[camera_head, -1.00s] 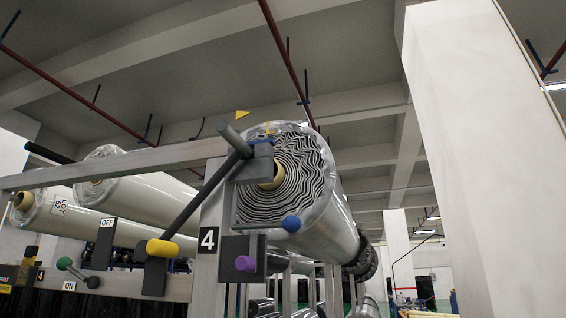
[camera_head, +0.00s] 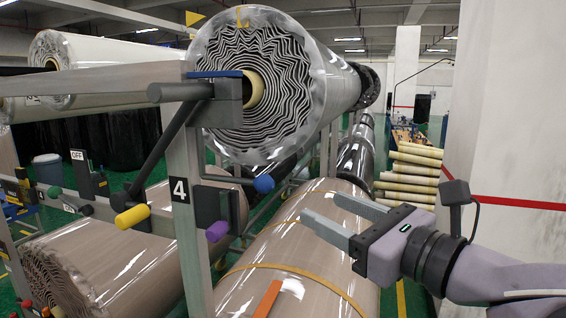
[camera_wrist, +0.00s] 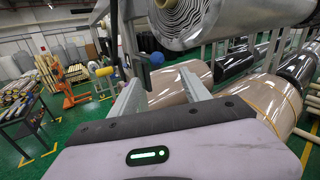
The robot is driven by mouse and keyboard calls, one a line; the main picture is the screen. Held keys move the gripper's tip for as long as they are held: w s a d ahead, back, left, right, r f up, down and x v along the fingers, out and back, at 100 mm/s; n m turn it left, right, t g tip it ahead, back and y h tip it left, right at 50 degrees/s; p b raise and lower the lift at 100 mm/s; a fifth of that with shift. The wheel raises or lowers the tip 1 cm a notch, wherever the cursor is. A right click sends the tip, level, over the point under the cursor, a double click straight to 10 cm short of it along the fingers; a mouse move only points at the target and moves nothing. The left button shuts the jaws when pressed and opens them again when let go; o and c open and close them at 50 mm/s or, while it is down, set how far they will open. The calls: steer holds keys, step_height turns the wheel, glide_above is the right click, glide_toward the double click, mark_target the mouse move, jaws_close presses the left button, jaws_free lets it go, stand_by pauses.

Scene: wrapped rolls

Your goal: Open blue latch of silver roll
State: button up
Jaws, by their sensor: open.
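The silver roll (camera_head: 330,75) lies in clear wrap at upper centre in the head view, its wavy black-and-white end facing me. A lever with a blue ball knob (camera_head: 264,184) sticks out below that end, beside the post marked 4. The blue knob also shows in the wrist view (camera_wrist: 156,58), just beyond and between my fingertips. My gripper (camera_head: 321,208) is open and empty, pointing left, to the right of and slightly below the knob in the head view. I see no contact. A flat blue piece (camera_head: 214,74) tops the grey holder at the roll core.
A yellow handle (camera_head: 132,216) and a purple knob (camera_head: 217,231) sit on the frame near the post (camera_head: 190,200). A brown wrapped roll (camera_head: 325,255) lies below my gripper. Yellowish rolls (camera_head: 412,175) are stacked behind. A white pillar (camera_head: 510,120) stands at right.

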mark_target(269, 187)
steer(key=p+x, duration=0.1)
steer(key=x, duration=1)
steer(key=p+x, duration=0.1)
steer(key=x, duration=0.4)
steer(key=shift+s+a+f+p, duration=0.15)
steer(key=shift+a+f+p, duration=0.05)
steer(key=shift+a+p, duration=0.2)
steer(key=shift+w+a, duration=0.1)
steer(key=shift+w, duration=0.2)
steer(key=shift+s+a, duration=0.1)
steer(key=shift+s, duration=0.05)
jaws_close()
